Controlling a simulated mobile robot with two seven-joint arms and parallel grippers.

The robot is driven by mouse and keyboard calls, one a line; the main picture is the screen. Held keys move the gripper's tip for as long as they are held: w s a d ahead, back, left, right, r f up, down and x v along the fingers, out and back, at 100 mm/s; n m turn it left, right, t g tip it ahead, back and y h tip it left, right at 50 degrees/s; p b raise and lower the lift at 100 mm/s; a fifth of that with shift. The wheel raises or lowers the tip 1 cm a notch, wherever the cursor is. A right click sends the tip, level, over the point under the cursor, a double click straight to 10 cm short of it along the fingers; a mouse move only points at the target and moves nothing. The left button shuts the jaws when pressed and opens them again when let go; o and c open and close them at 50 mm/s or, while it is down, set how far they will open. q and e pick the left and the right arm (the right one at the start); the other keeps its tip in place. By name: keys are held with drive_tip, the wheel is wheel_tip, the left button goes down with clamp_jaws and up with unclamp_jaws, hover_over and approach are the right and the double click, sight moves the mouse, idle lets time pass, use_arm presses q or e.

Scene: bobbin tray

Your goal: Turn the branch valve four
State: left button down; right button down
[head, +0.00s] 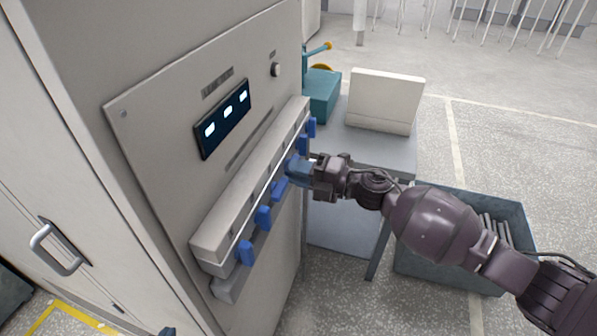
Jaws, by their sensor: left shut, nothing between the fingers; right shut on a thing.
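A pale manifold bar (225,228) runs along the cabinet front with a row of blue valve handles. Two handles, one at the near end (246,253) and the one beside it (263,218), stand free. Another handle (280,190) shows just by my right gripper (292,171). Two more, (303,144) and (312,127), are at the far end. My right gripper is shut on a blue valve handle near the middle of the row; its fingers hide much of it. Only a tip of my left gripper (168,331) shows at the bottom edge, away from the valves.
The grey cabinet (160,130) carries a lit display (223,117) and a knob (276,69). Behind my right arm is a grey table (375,151) with a white box (385,100) and a teal device (321,92). A bin (450,275) stands on the floor.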

drive_tip(key=c, duration=1)
unclamp_jaws()
drive_tip(key=shift+c, duration=0.2)
drive_tip(key=shift+d, duration=0.1)
drive_tip(key=v, duration=1)
drive_tip(key=shift+s+d+b, duration=0.15)
drive_tip(key=shift+d+b, duration=0.15)
drive_tip(key=shift+b, duration=0.1)
